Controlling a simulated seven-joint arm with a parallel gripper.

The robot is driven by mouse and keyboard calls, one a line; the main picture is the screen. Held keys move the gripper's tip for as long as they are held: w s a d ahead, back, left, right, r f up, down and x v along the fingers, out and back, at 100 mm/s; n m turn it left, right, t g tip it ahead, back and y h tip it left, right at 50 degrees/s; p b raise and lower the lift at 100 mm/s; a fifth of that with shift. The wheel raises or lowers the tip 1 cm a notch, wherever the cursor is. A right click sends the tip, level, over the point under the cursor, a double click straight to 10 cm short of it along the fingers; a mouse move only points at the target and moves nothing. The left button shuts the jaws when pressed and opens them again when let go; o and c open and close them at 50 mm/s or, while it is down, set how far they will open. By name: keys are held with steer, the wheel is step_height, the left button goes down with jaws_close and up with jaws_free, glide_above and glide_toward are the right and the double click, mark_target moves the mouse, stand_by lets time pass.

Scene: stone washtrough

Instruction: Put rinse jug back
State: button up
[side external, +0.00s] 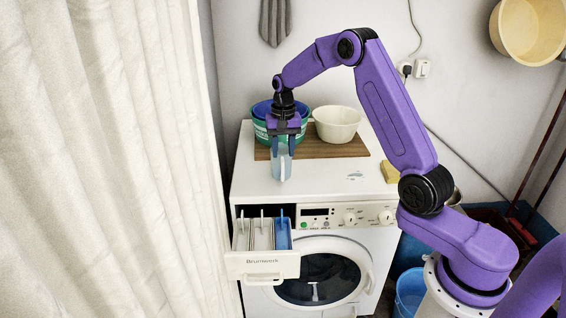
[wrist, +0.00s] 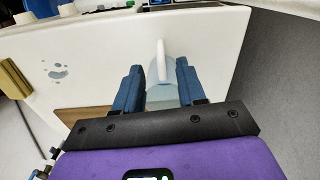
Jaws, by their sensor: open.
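The rinse jug (side external: 281,164) is pale blue and translucent, standing upright on the white top of the washing machine near its front left. It also shows in the wrist view (wrist: 160,92), with its white handle (wrist: 161,62) toward the machine's front. My gripper (side external: 281,150) points down over the jug. In the wrist view its two blue fingers (wrist: 157,85) are open, one on each side of the jug. I cannot tell whether either finger touches it. The jug's upper part is partly hidden by the fingers in the side view.
A brown wooden board (side external: 342,150) behind the jug bears a cream bowl (side external: 337,124) and green and blue basins (side external: 263,127). A yellow sponge (side external: 390,172) lies at the right edge. The detergent drawer (side external: 262,264) stands open at the front.

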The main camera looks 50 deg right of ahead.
steer(key=shift+r, duration=0.85)
steer(key=s+a+r+n, duration=0.3)
steer(key=s+a+n, duration=0.2)
steer(key=s+a, duration=0.25)
steer(key=s+a+r+n, duration=0.35)
steer(key=s+a, duration=0.25)
steer(key=a, duration=0.3)
steer(key=s+d+f+n, duration=0.1)
steer(key=s+n, duration=1.1)
steer(key=s, duration=1.4)
steer(key=shift+s+d+f, duration=0.15)
steer(key=shift+s+d, duration=0.05)
